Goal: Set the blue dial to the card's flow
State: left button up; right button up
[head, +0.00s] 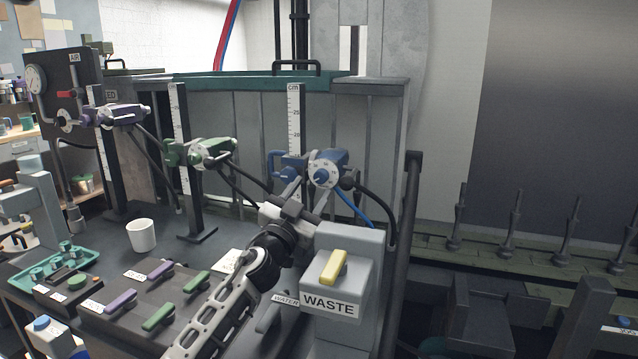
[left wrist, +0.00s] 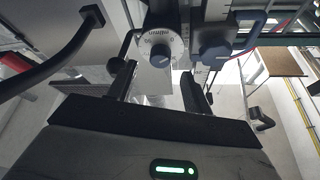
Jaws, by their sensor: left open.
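The blue unit (head: 324,160) is clamped on the ruled stand at the back right. Its blue dial (head: 322,174) has a blue knob on a white marked face. My left gripper (head: 296,194) is open just below and in front of the dial. In the left wrist view its two fingers (left wrist: 158,86) stand apart, with the knob beyond the gap and nothing between them. A white card (head: 230,262) lies on the bench, partly hidden by my left arm; its text is unreadable.
Green (head: 205,152) and purple (head: 120,114) units stand left on their own stands. A white cup (head: 141,235) stands on the bench. A valve box (head: 150,303) has purple and green levers. The WASTE box (head: 340,262) with a yellow lever stands close right of my left arm.

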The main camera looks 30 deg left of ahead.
aim_at(319, 178)
pick_arm(q)
jog(key=shift+x, duration=2.2)
jog(key=c, duration=1)
jog(key=shift+m, duration=0.3)
